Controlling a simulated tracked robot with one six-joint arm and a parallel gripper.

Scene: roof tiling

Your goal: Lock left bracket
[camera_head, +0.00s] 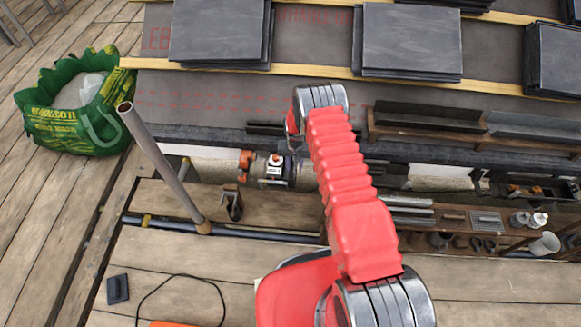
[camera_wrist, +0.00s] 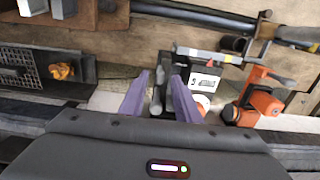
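The left bracket shows in the head view as a small metal fixture with a white label (camera_head: 273,165) and an orange part (camera_head: 246,160) at its left. In the wrist view, its white labelled block (camera_wrist: 205,80) and orange clamp part (camera_wrist: 262,103) lie right of my gripper (camera_wrist: 160,75). My gripper's two purple fingers are apart. A dark upright lever-like piece (camera_wrist: 158,92) shows between them, with gaps visible; I cannot tell whether either finger touches it. In the head view my red arm hides much of the area, and the fingers (camera_head: 295,145) are small beside the bracket.
A similar fixture (camera_head: 535,192) is at the far right. A slanted metal pole (camera_head: 160,155) stands left of the bracket. Slate stacks (camera_head: 407,40) lie on the roof above. A green bag (camera_head: 70,110) is at left. A shelf holds tools and bottles (camera_head: 537,220) at right.

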